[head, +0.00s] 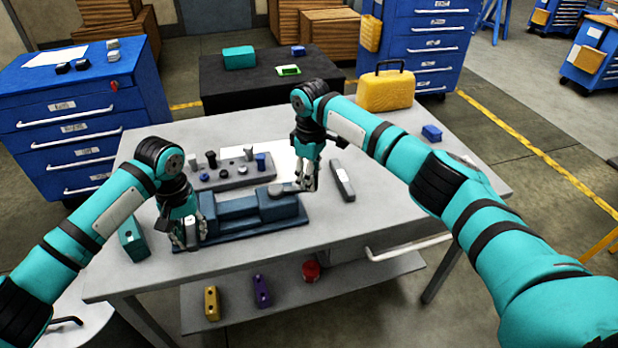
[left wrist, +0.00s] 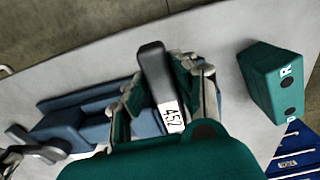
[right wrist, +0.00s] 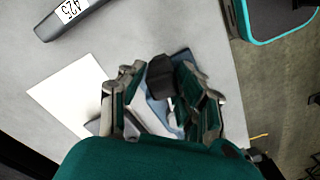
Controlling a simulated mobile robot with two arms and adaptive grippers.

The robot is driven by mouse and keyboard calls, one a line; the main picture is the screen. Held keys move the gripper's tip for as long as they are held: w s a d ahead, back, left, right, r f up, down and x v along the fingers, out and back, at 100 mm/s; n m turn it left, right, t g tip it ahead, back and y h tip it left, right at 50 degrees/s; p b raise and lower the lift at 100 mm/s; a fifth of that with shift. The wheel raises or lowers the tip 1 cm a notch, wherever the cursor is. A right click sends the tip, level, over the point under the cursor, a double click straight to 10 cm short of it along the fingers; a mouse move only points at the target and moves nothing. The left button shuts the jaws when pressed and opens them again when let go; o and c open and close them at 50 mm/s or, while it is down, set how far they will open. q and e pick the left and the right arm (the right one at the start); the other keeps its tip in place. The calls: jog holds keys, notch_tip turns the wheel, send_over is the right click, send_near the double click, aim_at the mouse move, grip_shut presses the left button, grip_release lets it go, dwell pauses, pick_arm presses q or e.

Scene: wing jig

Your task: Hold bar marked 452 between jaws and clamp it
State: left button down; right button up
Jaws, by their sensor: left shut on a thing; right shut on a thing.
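The bar marked 452 (left wrist: 157,75) is dark grey with a white label. My left gripper (head: 188,240) is shut on it at the left end of the blue vise (head: 243,212); the gripper also shows in the left wrist view (left wrist: 165,95). The fingers hide whether the bar touches the vise jaws. My right gripper (head: 306,185) is at the right end of the vise, by its grey handle (head: 280,190). In the right wrist view the gripper (right wrist: 160,95) is shut on a dark knob-like end (right wrist: 160,75), which seems to be part of that handle.
A grey bar marked 425 (right wrist: 72,12) lies right of the vise in the head view (head: 342,180). Behind the vise is a grey holder (head: 235,173) with several pegs. A teal block (head: 132,240) stands left of my left gripper. A yellow case (head: 385,90) stands at the back right.

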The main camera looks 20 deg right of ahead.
pick_arm(q)
jog(key=shift+d+r, duration=0.1)
jog(key=shift+d, duration=0.5)
pick_arm(e)
jog(key=o, duration=0.9)
jog(key=shift+w+a, duration=0.1)
jog(key=shift+w, duration=0.1)
jog(key=shift+o, duration=0.2)
jog(key=shift+r, duration=0.1)
notch_tip(320, 180, up, 8)
jog(key=shift+s+f, duration=0.1)
pick_arm(q)
jog(key=c, duration=1.4)
grip_release()
jog(key=o, duration=0.4)
jog(key=shift+d, duration=0.35)
pick_arm(e)
jog(key=shift+d+f, duration=0.15)
jog(key=shift+d, duration=0.25)
pick_arm(q)
jog(key=shift+o, duration=0.2)
